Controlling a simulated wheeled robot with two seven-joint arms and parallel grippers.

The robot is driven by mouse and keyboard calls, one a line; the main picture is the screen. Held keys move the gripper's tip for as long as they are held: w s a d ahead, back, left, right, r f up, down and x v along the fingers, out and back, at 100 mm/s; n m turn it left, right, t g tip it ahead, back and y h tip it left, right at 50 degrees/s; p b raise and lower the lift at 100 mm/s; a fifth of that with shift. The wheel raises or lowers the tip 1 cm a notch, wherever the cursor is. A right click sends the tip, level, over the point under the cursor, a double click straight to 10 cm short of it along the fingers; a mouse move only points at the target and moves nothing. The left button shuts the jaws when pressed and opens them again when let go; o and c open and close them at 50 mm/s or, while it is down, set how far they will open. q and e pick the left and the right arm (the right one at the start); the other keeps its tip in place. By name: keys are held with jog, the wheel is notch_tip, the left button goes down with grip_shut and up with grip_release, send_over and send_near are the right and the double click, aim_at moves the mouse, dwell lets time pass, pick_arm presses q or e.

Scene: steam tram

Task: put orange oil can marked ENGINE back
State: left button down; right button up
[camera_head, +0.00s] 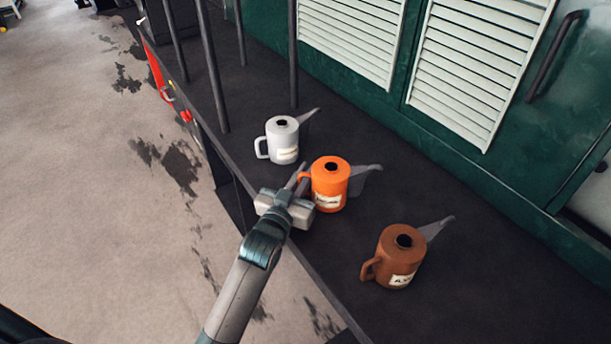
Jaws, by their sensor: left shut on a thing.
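The orange oil can (330,182) is upright on or just above the dark running board, with a pale label low on its front and a grey spout pointing right. The label is too small to read. My left gripper (301,178) comes from the lower left and is shut on the can's handle at its left side. I cannot tell whether the can's base touches the board. My right gripper is not in view.
A white oil can (283,141) stands behind the orange one, and a brown oil can (396,262) stands to its front right. Dark posts (213,70) rise at the back left. The green wall with white louvres (468,65) bounds the board (480,290).

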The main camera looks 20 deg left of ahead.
pick_arm(q)
jog(key=shift+s, duration=0.1)
jog(key=c, duration=2.3)
grip_release()
jog(key=shift+f, duration=0.15)
jog(key=o, duration=0.4)
jog(key=shift+o, duration=0.2)
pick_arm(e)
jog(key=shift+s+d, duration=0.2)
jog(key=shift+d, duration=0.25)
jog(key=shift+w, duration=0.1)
